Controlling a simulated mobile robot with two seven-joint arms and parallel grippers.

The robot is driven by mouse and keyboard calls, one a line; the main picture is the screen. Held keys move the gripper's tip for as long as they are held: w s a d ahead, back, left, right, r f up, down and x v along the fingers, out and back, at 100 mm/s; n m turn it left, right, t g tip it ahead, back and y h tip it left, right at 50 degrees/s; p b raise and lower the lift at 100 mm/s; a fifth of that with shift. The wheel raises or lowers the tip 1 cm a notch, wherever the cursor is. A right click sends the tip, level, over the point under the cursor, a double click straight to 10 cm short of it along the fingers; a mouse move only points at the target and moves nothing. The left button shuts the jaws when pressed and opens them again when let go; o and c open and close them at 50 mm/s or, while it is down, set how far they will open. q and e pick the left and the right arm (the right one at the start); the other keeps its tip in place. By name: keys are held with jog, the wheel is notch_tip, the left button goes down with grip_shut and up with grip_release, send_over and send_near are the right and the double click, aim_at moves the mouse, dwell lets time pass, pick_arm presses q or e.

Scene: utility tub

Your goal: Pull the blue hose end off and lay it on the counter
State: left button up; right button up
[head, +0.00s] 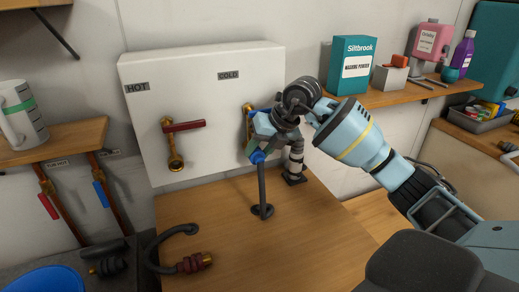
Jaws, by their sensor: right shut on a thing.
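The blue hose end (257,156) is at the cold tap (247,107), and its grey hose runs down to a hole in the wooden counter (325,232). My right gripper (257,143) is shut on the hose end. The gripper and wrist hide much of the cold tap, so I cannot tell whether the hose end is still seated on its spout. My left gripper is not in view.
The hot tap (175,160) with a red handle is on the white panel at left. A red hose end (193,263) lies on the counter's front left. A grey and white post (295,162) stands right of the hose. The counter's middle is clear.

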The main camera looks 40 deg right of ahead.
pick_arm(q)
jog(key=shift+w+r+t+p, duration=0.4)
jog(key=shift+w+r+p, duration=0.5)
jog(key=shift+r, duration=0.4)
pick_arm(e)
jog(key=shift+s+a+r, duration=0.1)
jog(key=shift+s+a, duration=0.1)
jog(key=shift+s, duration=0.6)
jog(key=shift+s+a+f, duration=0.1)
jog(key=shift+s+a, duration=0.05)
jog(key=shift+s, duration=0.6)
jog(key=shift+s+a+r, duration=0.1)
jog(key=shift+s+a, duration=0.1)
jog(key=shift+s, duration=0.6)
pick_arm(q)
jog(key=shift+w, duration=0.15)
pick_arm(e)
jog(key=shift+s, duration=0.25)
